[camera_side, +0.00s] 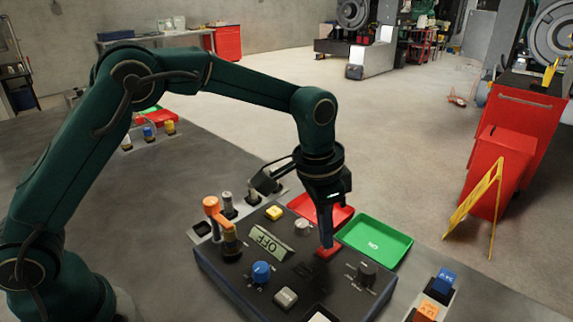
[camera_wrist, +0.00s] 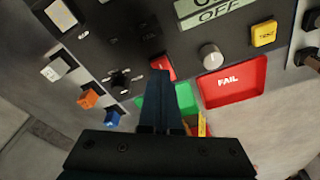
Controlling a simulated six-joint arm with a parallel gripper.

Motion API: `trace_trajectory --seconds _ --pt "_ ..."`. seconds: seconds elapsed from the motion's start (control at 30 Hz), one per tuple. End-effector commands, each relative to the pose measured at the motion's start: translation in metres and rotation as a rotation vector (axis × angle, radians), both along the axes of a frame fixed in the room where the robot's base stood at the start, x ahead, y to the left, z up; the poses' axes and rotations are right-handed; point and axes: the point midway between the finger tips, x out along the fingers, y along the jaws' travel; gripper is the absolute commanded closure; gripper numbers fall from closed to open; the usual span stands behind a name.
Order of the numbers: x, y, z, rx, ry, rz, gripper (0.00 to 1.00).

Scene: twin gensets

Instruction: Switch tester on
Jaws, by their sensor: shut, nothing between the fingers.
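The tester (camera_side: 225,275) is a dark box on the bench in the side view. Its display (camera_side: 270,243) reads OFF, and the display also shows at the top of the wrist view (camera_wrist: 212,14). A red switch or button (camera_side: 328,252) sits on its panel; in the wrist view its red part (camera_wrist: 163,66) is partly hidden by my fingers. My gripper (camera_side: 327,243) points down, shut and empty, with its tips at the red part. I cannot tell whether they touch it. The shut fingers also show in the wrist view (camera_wrist: 171,78).
The panel also carries a blue knob (camera_side: 261,271), a grey button (camera_side: 286,298), a yellow button (camera_side: 274,212) and a black knob (camera_side: 367,272). An orange-topped part (camera_side: 212,207) stands at its left corner. A red FAIL tray (camera_wrist: 250,88) and green tray (camera_side: 376,242) lie behind.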

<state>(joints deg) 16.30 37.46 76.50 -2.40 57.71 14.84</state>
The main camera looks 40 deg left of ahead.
Motion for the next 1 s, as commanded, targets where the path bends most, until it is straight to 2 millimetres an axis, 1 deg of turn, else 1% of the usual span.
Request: trace_trajectory --seconds 1.0 --pt "0.0 0.0 -0.012 0.0 0.001 0.0 1.0"
